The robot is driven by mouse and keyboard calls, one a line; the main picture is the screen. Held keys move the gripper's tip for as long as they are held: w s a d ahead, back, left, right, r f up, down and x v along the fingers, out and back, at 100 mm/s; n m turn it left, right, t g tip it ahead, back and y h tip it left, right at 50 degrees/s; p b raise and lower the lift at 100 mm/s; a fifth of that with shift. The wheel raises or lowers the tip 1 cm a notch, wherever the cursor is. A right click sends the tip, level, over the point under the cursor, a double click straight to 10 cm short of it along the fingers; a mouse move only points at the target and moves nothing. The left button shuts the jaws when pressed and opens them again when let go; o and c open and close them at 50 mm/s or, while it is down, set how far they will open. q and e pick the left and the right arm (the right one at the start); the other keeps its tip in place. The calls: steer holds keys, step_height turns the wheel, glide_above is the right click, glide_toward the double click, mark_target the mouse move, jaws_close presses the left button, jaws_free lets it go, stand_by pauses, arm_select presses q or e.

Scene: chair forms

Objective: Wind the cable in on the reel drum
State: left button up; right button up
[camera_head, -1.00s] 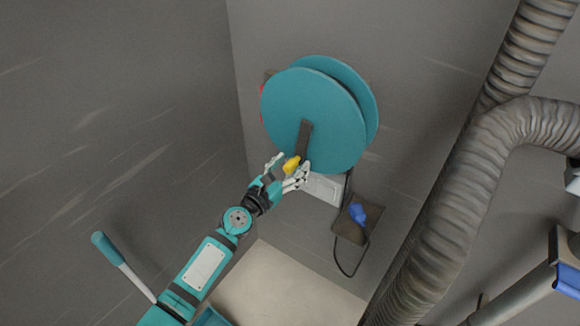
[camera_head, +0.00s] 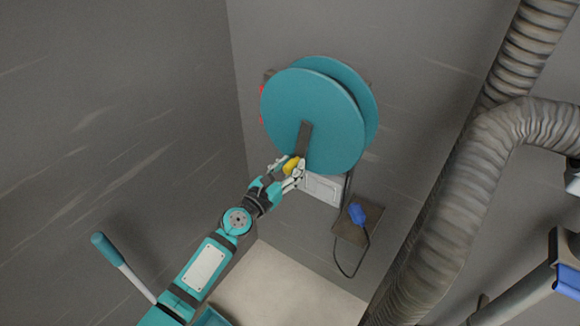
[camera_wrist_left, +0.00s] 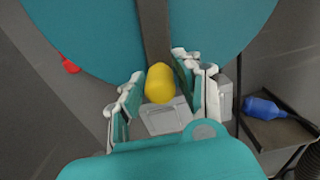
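The teal reel drum (camera_head: 310,110) is mounted on the wall, its two round flanges facing me. A dark crank arm (camera_head: 304,138) lies across the front flange and carries a yellow knob (camera_head: 292,166) at its lower end. The knob also shows between the fingers in the left wrist view (camera_wrist_left: 160,84). The black cable (camera_head: 348,186) runs down from the drum to a blue plug (camera_head: 357,213) and loops below.
The blue plug sits on a small brown shelf (camera_head: 368,230) below the drum. A white box (camera_head: 321,187) is on the wall behind the gripper. A thick grey ribbed duct (camera_head: 450,190) stands at the right. A teal-handled lever (camera_head: 110,252) is at the lower left.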

arm_select(q)
steer(key=d, duration=0.1)
steer(key=s+d+p, duration=0.2)
steer(key=shift+s+d+r, duration=0.15)
steer(key=shift+s+r, duration=0.05)
steer(key=shift+r, duration=0.05)
steer(key=shift+s+d, duration=0.2)
steer(key=shift+d, duration=0.1)
steer(key=shift+f, duration=0.1)
steer(key=s+d+r+p, duration=0.1)
steer(key=d+r+p, duration=0.1)
steer(key=p, duration=0.1)
steer(key=shift+s+d+r, duration=0.2)
steer(key=shift+s+d, duration=0.05)
steer(key=shift+s, duration=0.15)
steer(key=shift+s+d+r, duration=0.15)
steer(key=shift+s+d, duration=0.05)
steer(key=shift+d, duration=0.05)
steer(key=shift+s+d, duration=0.1)
steer(key=shift+s, duration=0.05)
